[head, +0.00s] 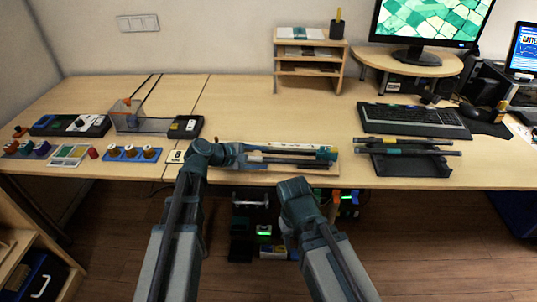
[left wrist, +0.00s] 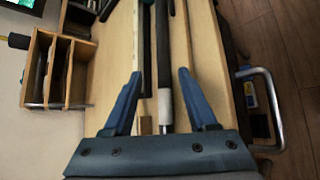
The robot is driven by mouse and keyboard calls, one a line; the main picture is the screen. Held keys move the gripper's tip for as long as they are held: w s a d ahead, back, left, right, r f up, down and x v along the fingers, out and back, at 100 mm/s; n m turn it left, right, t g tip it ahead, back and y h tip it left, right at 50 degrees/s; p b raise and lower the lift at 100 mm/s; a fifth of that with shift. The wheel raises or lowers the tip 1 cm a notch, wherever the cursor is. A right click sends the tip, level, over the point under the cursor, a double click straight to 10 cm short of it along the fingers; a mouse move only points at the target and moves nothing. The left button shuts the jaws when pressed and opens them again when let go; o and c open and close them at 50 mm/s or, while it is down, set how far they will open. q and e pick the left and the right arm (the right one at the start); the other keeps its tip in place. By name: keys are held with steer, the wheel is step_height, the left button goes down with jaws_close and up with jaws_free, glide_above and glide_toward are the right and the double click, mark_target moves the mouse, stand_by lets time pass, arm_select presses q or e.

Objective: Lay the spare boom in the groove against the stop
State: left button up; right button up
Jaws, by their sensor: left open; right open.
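My left gripper (head: 243,154) is open at the left end of a pale wooden board (head: 318,171) near the table's front edge. Dark rods (head: 292,160) lie lengthwise on this board, some with teal parts at their right end. In the left wrist view, a dark rod with a white sleeve (left wrist: 165,105) runs between the open blue fingers (left wrist: 160,76), and they appear clear of it. More dark rods (head: 405,151) lie across a black tray (head: 410,168) to the right. I cannot tell which rod is the spare boom; groove and stop are not clear. My right gripper (head: 293,186) is open in front of the table edge.
A keyboard (head: 413,120) lies behind the black tray, and a small wooden shelf (head: 306,60) stands at the back. Spools (head: 130,153) and a grey device (head: 70,125) occupy the table's left. The tabletop between shelf and board is clear.

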arm_select(q)
steer(key=p+v, duration=0.4)
steer(key=v, duration=0.6)
steer(key=shift+s+r, duration=0.3)
steer(key=shift+d, duration=0.15)
steer(key=s+d+f+m+g+y, duration=0.4)
steer(key=s+d+f+m+g, duration=0.1)
steer(key=s+d+f+m, duration=0.4)
steer(key=s+a+f+m+g+y, duration=0.2)
steer(key=s+m+y, duration=0.5)
steer(key=s+m, duration=0.2)
step_height(320, 180, up, 13)
steer(key=p, duration=1.3)
steer(key=shift+a+r+p, duration=0.15)
steer(key=shift+a+p, duration=0.1)
steer(key=shift+p, duration=0.15)
